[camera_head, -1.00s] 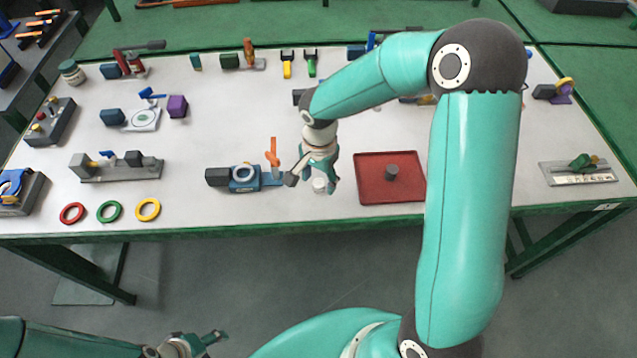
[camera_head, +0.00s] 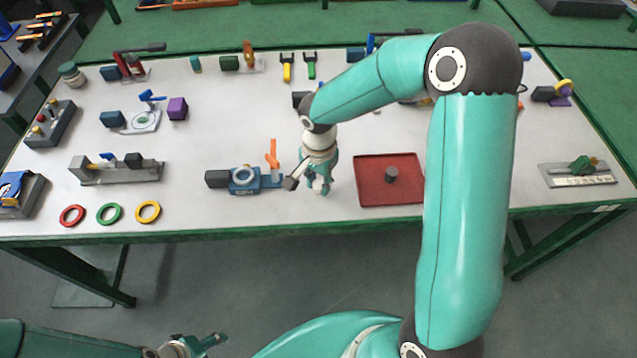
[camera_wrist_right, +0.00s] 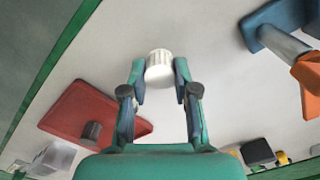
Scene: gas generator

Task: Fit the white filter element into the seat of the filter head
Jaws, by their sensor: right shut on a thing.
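The white filter element (camera_wrist_right: 159,66) is a short ribbed cylinder held between the fingertips of my right gripper (camera_head: 319,187). In the head view the gripper hides it. The filter head is probably the blue fixture (camera_head: 244,186) with a pale ring on top, a dark block at its left and an orange lever (camera_head: 272,156) at its right. My right gripper is just right of this fixture, apart from its ring, over the white table. Part of the fixture (camera_wrist_right: 275,22) shows top right in the wrist view. My left gripper (camera_head: 205,342) is low, in front of the table; its finger opening is unclear.
A red tray (camera_head: 370,195) with a dark grey cylinder (camera_head: 390,174) lies right of the right gripper. Red (camera_head: 72,223), green (camera_head: 109,202) and yellow (camera_head: 148,220) rings lie front left. Several other fixtures stand around. The table between rings and blue fixture is clear.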

